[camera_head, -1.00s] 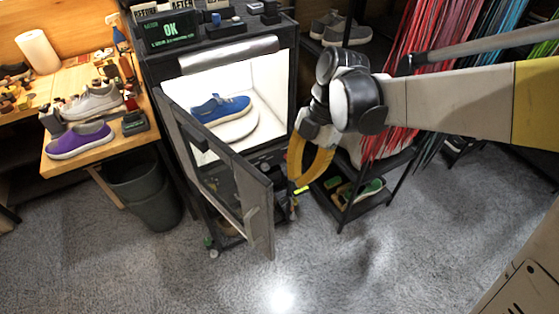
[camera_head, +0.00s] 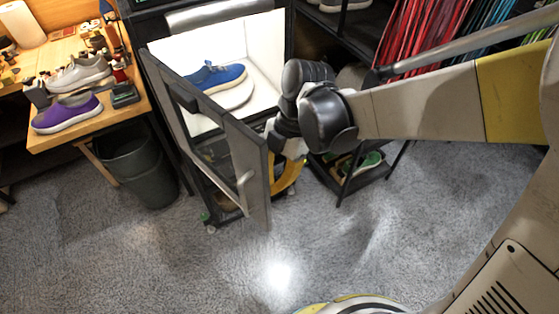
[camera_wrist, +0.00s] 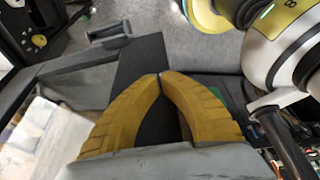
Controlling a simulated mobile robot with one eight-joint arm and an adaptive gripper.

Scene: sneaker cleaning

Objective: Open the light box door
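The light box (camera_head: 285,60) is brightly lit inside and holds a blue shoe (camera_head: 213,78). Its grey-framed door (camera_head: 252,150) stands swung part-way out, hinged on the left, with a small handle (camera_head: 245,184) on its outer face. My gripper (camera_head: 280,186) is at the door's free edge, on the inner side, and is partly hidden behind it. In the wrist view my gripper's yellow fingers (camera_wrist: 161,76) meet at their tips with nothing between them. The door's grey frame (camera_wrist: 78,62) lies close beside and beyond them. Contact cannot be told.
A wooden workbench (camera_head: 50,140) with a purple shoe (camera_head: 66,113) and a grey bin (camera_head: 142,165) stands to the left. A dark rack with a green shoe (camera_head: 362,163) stands right of the box. The carpet (camera_head: 200,270) in front is clear.

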